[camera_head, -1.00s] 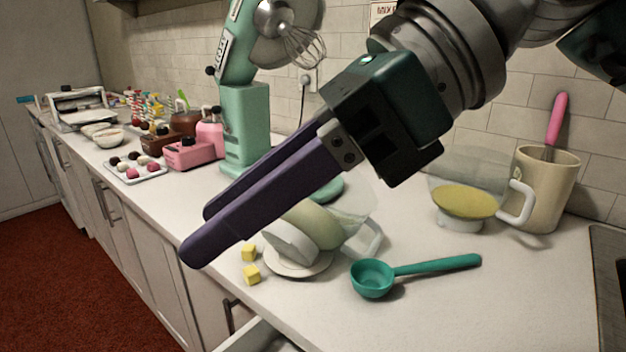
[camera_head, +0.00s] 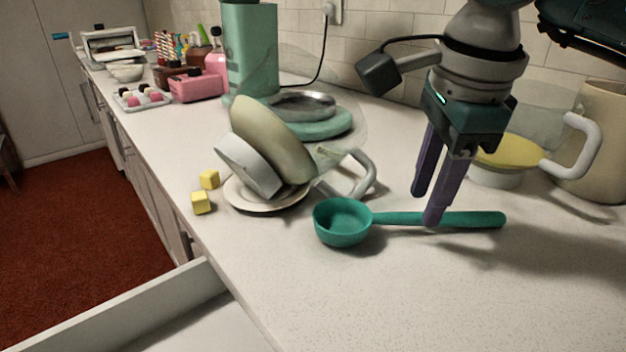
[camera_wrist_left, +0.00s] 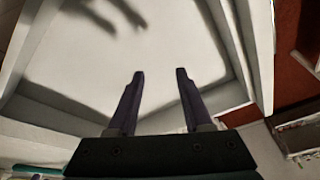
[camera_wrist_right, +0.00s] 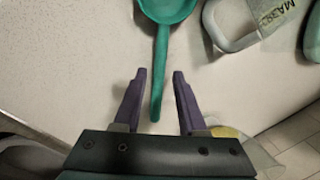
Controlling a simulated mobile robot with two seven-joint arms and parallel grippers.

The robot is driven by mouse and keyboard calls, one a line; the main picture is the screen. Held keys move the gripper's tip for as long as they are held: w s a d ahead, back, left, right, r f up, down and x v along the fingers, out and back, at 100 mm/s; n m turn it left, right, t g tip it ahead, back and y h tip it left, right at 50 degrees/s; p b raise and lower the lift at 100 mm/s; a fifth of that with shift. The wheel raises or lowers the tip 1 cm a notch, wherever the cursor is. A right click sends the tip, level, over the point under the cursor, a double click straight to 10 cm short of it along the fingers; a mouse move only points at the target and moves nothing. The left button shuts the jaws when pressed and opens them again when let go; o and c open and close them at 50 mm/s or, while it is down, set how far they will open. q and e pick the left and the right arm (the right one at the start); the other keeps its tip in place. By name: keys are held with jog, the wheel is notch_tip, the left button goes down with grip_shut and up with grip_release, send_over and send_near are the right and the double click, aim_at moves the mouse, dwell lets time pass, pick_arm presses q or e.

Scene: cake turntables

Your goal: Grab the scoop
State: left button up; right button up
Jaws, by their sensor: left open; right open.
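The green scoop (camera_head: 341,223) lies on the white counter, its bowl to the left and its handle pointing right. My right gripper (camera_head: 431,209) is open above the handle, fingers pointing down, one finger on the near side and one on the far side. In the right wrist view the scoop handle (camera_wrist_right: 160,84) runs between the two fingertips (camera_wrist_right: 158,76), with a gap on both sides. I cannot tell the exact height of the fingers over the counter. My left gripper (camera_wrist_left: 160,76) is open and empty over a white drawer; it is not in the head view.
A plate (camera_head: 262,203) with tilted bowls (camera_head: 272,138) stands left of the scoop, beside a clear measuring jug. Two yellow cubes (camera_head: 203,190) lie near the counter edge. An open drawer (camera_head: 190,312) juts out at the front.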

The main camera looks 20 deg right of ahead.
aim_at(415, 221)
jog(key=shift+w+d+f, duration=0.1)
jog(key=shift+w+f, duration=0.05)
jog(key=shift+f, duration=0.6)
jog(key=shift+w+f, duration=0.1)
jog(key=shift+f, duration=0.65)
grip_shut()
